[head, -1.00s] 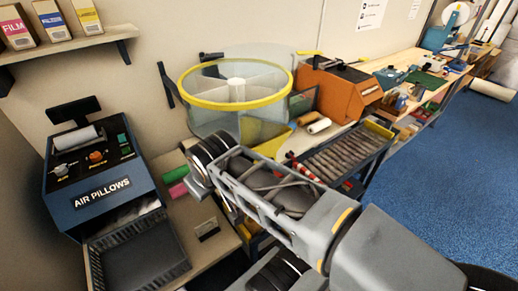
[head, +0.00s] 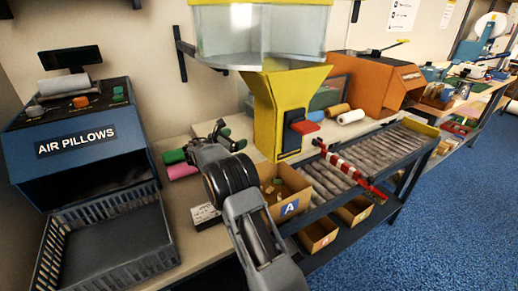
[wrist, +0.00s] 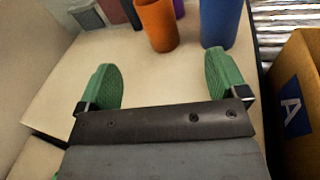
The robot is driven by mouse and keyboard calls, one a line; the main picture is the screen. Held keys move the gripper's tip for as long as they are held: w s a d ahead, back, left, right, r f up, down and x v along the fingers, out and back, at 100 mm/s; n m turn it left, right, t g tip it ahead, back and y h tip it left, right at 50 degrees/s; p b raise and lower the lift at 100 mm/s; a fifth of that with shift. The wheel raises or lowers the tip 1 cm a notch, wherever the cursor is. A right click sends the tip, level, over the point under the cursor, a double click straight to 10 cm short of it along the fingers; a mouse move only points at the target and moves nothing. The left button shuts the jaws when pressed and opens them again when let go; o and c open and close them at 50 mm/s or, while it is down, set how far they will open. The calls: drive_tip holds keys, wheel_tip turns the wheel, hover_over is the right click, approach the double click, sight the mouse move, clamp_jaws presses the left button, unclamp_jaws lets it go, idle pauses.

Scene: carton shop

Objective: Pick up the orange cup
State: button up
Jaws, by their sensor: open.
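The orange cup (wrist: 157,24) stands on the pale bench top near the top of the wrist view, ahead of my gripper and roughly between the lines of its two fingers. A blue cup (wrist: 220,22) stands just to its right, and a purple item (wrist: 179,8) shows partly behind. My gripper (wrist: 162,65) has green finger pads spread wide with nothing between them. In the head view my gripper (head: 230,136) is over the bench, left of the yellow hopper. I cannot make out the orange cup in the head view.
Carton A (head: 287,192) sits right of my gripper, beside the roller conveyor (head: 330,178). The yellow hopper (head: 268,105) stands behind. The air pillow machine (head: 75,150) is at left. Dark and reddish items (wrist: 115,11) stand left of the cup. Bench nearest the fingers is clear.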

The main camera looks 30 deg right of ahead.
drive_tip(key=shift+n+h, duration=0.5)
drive_tip(key=shift+h, duration=0.1)
drive_tip(key=f, duration=0.1)
drive_tip(key=w+d+f, duration=0.1)
drive_tip(key=d+f+b, duration=0.1)
drive_tip(key=shift+w+d, duration=0.25)
drive_tip(key=d, duration=0.3)
drive_tip(key=w+d, duration=0.1)
drive_tip(key=d, duration=0.2)
drive_tip(key=shift+w+d, duration=0.15)
drive_tip(key=shift+w+d+b, duration=0.1)
drive_tip(key=shift+w+d, duration=0.1)
drive_tip(key=shift+d, duration=0.8)
drive_tip(key=shift+w+d+b, duration=0.1)
drive_tip(key=shift+w+d, duration=0.1)
drive_tip(key=shift+d, duration=0.75)
drive_tip(key=shift+w+d+b, duration=0.1)
drive_tip(key=shift+w+d, duration=0.1)
drive_tip(key=shift+d, duration=0.8)
drive_tip(key=c, duration=1)
drive_tip(key=shift+r, duration=0.1)
wheel_tip(320, 180, up, 10)
drive_tip(key=p, duration=0.2)
drive_tip(key=shift+p, duration=0.35)
